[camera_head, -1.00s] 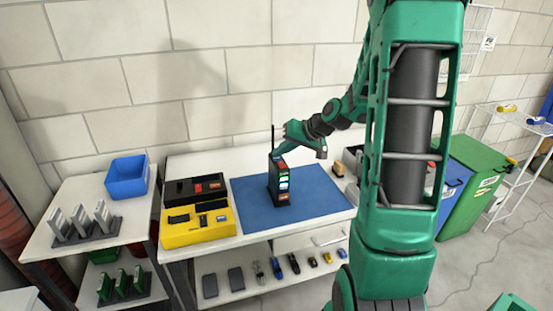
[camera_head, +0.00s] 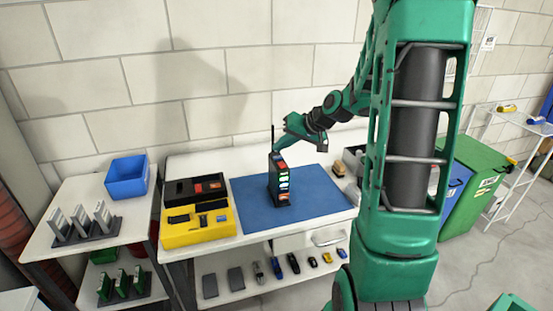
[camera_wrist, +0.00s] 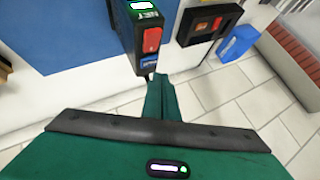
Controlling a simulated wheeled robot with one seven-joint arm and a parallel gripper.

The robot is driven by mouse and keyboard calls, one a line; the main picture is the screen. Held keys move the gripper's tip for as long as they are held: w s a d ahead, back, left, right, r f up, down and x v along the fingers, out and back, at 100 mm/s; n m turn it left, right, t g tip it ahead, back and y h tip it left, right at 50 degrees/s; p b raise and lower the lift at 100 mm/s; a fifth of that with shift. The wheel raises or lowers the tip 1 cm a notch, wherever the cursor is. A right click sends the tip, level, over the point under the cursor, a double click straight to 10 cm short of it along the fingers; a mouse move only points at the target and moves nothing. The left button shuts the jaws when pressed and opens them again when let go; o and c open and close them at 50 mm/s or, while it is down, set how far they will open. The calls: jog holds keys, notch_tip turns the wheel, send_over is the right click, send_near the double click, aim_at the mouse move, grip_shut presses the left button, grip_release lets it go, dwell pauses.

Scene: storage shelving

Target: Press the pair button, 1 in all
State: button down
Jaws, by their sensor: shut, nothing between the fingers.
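A dark upright device (camera_head: 273,182) with a thin antenna stands on a blue mat (camera_head: 315,193) on the white table. Its face carries a column of coloured panels, with green parts lit. In the wrist view the device (camera_wrist: 128,32) shows a red button (camera_wrist: 152,40) and a smaller blue patch (camera_wrist: 147,60) near its end. I cannot read which one is the pair button. My gripper (camera_head: 277,148) is shut and empty, just above the device's top. In the wrist view its closed fingertips (camera_wrist: 157,80) lie close to the device's end; contact cannot be told.
A blue bin (camera_head: 127,177) and a rack of grey plates (camera_head: 80,225) are on the left table. A grey box with a brown item is right of the mat. Small devices fill the lower shelf.

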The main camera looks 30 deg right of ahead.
aim_at(281, 158)
jog(key=shift+r, duration=2.3)
jog(key=s+a+f+g+h, duration=0.1)
jog(key=s+g, duration=0.2)
jog(key=s, duration=0.8)
jog(key=s+a+f+m+g+h, duration=0.1)
jog(key=s+a+g, duration=0.1)
jog(key=s, duration=1)
jog(key=s+a+f+g+h, duration=0.1)
jog(key=s+a+g, duration=0.1)
jog(key=s, duration=1)
jog(key=shift+g, duration=0.8)
jog(key=shift+a, duration=0.1)
jog(key=shift+w+f, duration=0.3)
jog(key=shift+w, duration=0.35)
